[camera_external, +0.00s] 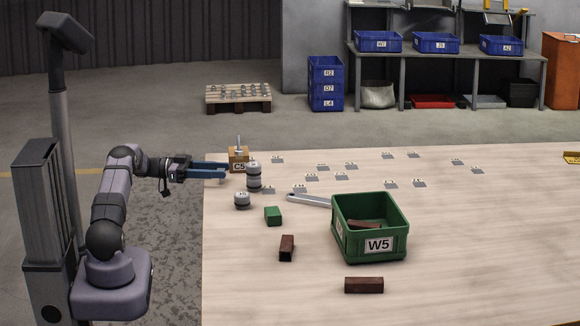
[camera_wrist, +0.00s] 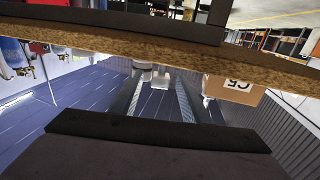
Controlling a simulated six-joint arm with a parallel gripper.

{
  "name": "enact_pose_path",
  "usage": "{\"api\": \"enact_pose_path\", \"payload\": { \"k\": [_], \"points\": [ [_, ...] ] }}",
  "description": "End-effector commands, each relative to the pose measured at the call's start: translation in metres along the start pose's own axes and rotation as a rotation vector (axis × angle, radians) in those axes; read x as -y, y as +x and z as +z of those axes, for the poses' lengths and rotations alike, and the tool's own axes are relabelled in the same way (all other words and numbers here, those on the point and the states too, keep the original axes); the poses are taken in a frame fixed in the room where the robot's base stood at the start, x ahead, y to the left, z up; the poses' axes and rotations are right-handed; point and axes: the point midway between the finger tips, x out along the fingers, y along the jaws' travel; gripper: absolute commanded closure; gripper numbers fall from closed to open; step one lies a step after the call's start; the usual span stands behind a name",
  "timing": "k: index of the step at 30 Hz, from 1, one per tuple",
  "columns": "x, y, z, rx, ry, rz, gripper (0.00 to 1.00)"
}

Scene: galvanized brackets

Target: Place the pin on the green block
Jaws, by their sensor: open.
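A slim silver pin (camera_external: 239,143) stands upright at the brown box marked C5 (camera_external: 238,161), near the far left of the table; whether it sits in the box or behind it I cannot tell. The C5 box also appears upside down in the wrist view (camera_wrist: 236,91). The green block (camera_external: 273,215) lies on the table nearer the front, left of the green bin. My gripper (camera_external: 224,170), with blue fingers, is open and empty at the table's left edge, just left of and slightly below the C5 box in the picture. No pin is clear in the wrist view.
Two grey cylinders (camera_external: 254,177) (camera_external: 242,200) stand between the box and green block. A wrench (camera_external: 309,201) lies beside the green W5 bin (camera_external: 343,236), which holds a brown block. Brown blocks (camera_external: 286,248) (camera_external: 364,285) lie in front. Several small labelled pieces lie behind.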

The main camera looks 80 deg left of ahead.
Motion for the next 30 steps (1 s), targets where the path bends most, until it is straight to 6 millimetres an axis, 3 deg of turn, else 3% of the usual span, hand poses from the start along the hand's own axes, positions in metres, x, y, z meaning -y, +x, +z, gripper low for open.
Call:
{"api": "enact_pose_path", "payload": {
  "k": [12, 21, 27, 30],
  "points": [
    [-0.001, 0.045, 0.002, 0.0, 0.001, 0.002, 0.58],
    [0.0, 0.05, 0.002, 0.0, 0.0, 0.001, 0.58],
    [0.0, 0.05, 0.002, 0.0, 0.0, 0.001, 1.0],
    [0.0, 0.05, 0.002, -0.001, 0.001, 0.001, 1.0]
  ]
}}
